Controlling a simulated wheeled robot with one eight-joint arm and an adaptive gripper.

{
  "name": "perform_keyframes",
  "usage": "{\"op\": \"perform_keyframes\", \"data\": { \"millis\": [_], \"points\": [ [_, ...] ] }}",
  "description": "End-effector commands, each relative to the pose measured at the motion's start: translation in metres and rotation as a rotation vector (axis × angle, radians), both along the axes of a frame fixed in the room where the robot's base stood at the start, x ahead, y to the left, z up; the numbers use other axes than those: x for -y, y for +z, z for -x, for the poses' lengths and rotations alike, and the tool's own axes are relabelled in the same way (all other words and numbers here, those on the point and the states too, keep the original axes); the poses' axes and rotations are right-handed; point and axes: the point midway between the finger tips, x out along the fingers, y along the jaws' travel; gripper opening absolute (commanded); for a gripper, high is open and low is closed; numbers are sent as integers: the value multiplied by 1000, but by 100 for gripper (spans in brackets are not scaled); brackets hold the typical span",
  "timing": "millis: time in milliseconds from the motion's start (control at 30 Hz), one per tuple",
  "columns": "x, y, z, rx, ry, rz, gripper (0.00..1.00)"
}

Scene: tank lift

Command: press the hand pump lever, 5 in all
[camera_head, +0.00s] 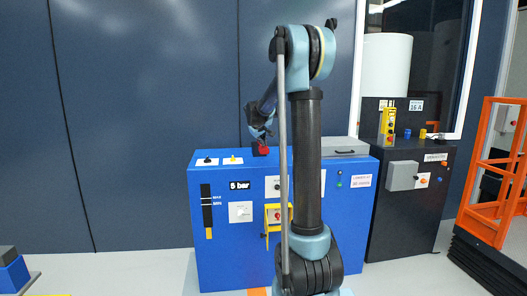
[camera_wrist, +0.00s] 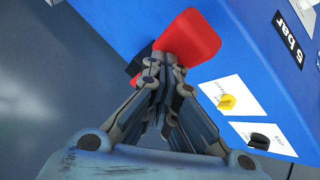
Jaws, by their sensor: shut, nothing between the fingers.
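The hand pump lever shows as a red end piece (camera_head: 262,149) above the top of the blue cabinet (camera_head: 215,262), right of the yellow knob. In the wrist view the red lever piece (camera_wrist: 190,38) lies just beyond my fingertips, with a dark part beside it. My gripper (camera_wrist: 164,66) is shut and empty, its tips overlapping the red piece's lower edge in the picture. In the head view my gripper (camera_head: 259,132) is small and dark, right above the red piece. I cannot tell whether they touch. The rest of the lever is hidden.
A black knob (camera_head: 207,161) and a yellow knob (camera_head: 232,159) stand on the cabinet top; they also show near my fingers in the wrist view. A grey lidded box (camera_head: 345,147) sits at right. A black cabinet (camera_head: 405,215) and orange railing (camera_head: 484,185) stand further right.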

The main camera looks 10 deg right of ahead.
Motion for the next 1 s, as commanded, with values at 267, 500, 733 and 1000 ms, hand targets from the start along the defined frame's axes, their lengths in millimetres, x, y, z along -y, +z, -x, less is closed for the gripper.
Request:
{"op": "perform_keyframes", "data": {
  "millis": [267,500,733,1000],
  "points": [
    [0,10,0,0,0,0,0],
    [0,11,0,0,0,0,0],
    [0,17,0,0,0,0,0],
    [0,39,0,0,0,0,0]
  ]
}}
